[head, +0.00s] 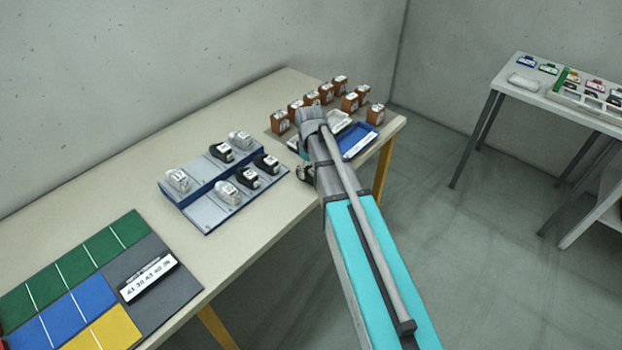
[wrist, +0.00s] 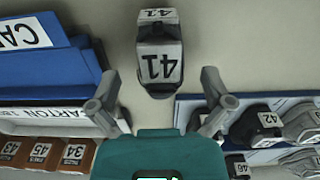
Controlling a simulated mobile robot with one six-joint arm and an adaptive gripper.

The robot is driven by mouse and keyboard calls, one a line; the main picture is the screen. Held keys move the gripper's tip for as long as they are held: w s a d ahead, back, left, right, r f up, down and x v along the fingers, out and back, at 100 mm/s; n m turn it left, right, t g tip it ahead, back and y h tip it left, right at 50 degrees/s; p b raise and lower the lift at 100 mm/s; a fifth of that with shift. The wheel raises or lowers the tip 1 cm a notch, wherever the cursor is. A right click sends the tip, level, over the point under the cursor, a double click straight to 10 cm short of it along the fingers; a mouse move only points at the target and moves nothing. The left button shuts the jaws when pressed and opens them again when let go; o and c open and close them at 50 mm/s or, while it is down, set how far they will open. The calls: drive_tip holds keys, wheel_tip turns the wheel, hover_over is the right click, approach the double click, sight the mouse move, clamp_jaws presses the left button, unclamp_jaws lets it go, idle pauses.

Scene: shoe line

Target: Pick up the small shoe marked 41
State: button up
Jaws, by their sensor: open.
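The small shoe marked 41 (wrist: 160,55) shows in the wrist view, dark and grey with white labels reading 41. It sits alone on the bare tabletop, between the carton area and the shoe rack. My gripper (wrist: 160,104) is open, its two fingers spread to either side below the shoe in the picture. The shoe lies ahead of the fingertips, roughly centred between them, and nothing is held. I cannot tell the exact height gap. In the head view my arm covers most of this spot, so the shoe cannot be made out clearly there.
The blue-grey rack (head: 206,227) holds several white and black shoes; one black shoe (wrist: 255,122) is marked 42. Several brown numbered boxes (head: 280,121) and a blue tray (head: 357,140) stand at the table's far end. Coloured mats (head: 75,255) lie at the near left.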

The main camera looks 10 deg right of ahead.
drive_tip(key=shift+f+b, duration=0.75)
drive_tip(key=shift+f, duration=0.3)
drive_tip(key=c, duration=1.2)
drive_tip(key=shift+r, duration=0.15)
drive_tip(key=shift+c, duration=0.2)
drive_tip(key=shift+r+p, duration=0.95)
drive_tip(key=shift+p, duration=0.2)
drive_tip(key=s+r+p, duration=1)
drive_tip(key=s+r, duration=0.1)
drive_tip(key=s, duration=0.3)
drive_tip(key=shift+a+p, duration=0.25)
drive_tip(key=shift+p, duration=0.15)
